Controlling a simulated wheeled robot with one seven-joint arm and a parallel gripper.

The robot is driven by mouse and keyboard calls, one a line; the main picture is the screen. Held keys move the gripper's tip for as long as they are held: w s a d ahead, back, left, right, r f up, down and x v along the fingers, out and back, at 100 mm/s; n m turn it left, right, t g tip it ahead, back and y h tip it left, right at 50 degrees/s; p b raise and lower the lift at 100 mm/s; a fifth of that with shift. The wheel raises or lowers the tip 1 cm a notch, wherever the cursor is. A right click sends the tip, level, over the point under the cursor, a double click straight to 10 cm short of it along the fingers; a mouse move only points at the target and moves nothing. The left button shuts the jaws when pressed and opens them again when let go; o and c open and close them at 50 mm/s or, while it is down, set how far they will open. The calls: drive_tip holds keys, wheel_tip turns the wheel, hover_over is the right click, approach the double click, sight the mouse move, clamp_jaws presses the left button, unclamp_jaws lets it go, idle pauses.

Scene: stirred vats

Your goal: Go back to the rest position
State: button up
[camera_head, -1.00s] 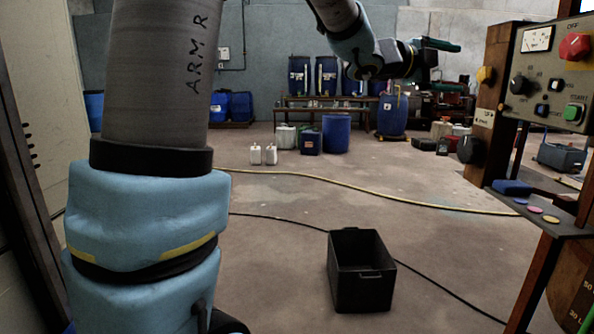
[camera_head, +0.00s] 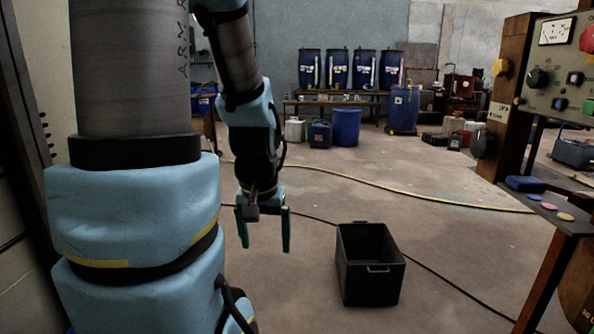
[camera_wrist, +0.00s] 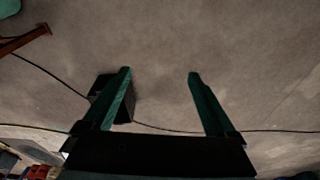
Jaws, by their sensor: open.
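My gripper (camera_head: 264,246) hangs pointing down over the floor in the head view, left of the black crate. Its two green fingers are wide apart with nothing between them. In the wrist view the open fingers (camera_wrist: 160,72) have only bare floor between their tips. My arm comes down from the top of the head view, next to my large blue and grey link at the left.
A black open crate (camera_head: 370,285) stands on the floor. The control panel (camera_head: 562,75) and a small shelf (camera_head: 560,213) with coloured discs are at the right. A yellow hose (camera_head: 400,196) and a black cable cross the floor. Blue drums (camera_head: 337,70) stand at the back.

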wheel_tip(320, 180, up, 17)
drive_tip(key=s+p, duration=0.1)
drive_tip(key=p, duration=1.6)
drive_tip(key=shift+s+a+r+p, duration=0.15)
drive_tip(key=shift+p, duration=0.2)
